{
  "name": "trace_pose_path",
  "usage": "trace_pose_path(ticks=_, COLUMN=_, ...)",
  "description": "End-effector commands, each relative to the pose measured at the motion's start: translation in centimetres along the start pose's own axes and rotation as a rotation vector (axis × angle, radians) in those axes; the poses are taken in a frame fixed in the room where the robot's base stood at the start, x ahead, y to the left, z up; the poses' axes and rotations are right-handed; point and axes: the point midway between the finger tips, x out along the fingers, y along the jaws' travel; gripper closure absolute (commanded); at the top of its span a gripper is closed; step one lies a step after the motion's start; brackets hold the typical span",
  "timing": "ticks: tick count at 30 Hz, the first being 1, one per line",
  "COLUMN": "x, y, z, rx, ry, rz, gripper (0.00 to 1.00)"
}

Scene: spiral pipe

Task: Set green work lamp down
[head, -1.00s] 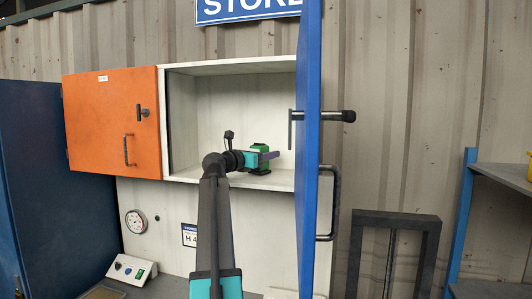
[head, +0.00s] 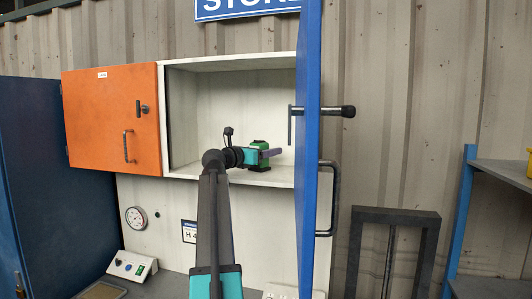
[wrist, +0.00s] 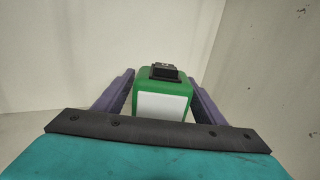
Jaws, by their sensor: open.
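The green work lamp (head: 262,146) stands upright on the floor of the open cabinet compartment (head: 272,176) in the head view. In the wrist view the lamp (wrist: 163,92) shows a white front panel and a black top piece. My gripper (head: 268,154) reaches into the compartment at the lamp. In the wrist view my gripper (wrist: 160,88) has its purple fingers on either side of the lamp, with narrow gaps visible. The lamp's base is hidden in the wrist view by my gripper's body.
The open blue door (head: 308,150) stands close at the right of the compartment, with a T-handle (head: 322,112) and a bar handle (head: 328,200). The compartment has free room left of the lamp.

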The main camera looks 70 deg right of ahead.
Motion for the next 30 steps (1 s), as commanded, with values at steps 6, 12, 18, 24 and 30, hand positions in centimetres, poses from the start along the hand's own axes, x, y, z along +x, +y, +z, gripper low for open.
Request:
trace_pose_path(ticks=6, x=-2.3, y=0.0, z=-0.3, rx=0.0, ry=0.0, rz=0.002, gripper=0.36)
trace_pose_path(ticks=12, x=-5.4, y=0.0, z=-0.3, rx=0.001, ry=0.0, rz=0.003, gripper=0.36)
trace_pose_path(ticks=18, x=-8.6, y=0.0, z=-0.2, rx=0.001, ry=-0.001, rz=0.002, gripper=0.36)
trace_pose_path(ticks=24, x=-10.9, y=0.0, z=-0.2, rx=0.0, ry=0.0, rz=0.002, gripper=0.36)
trace_pose_path(ticks=30, x=-11.9, y=0.0, z=0.0, rx=0.0, ry=0.0, rz=0.0, gripper=0.36)
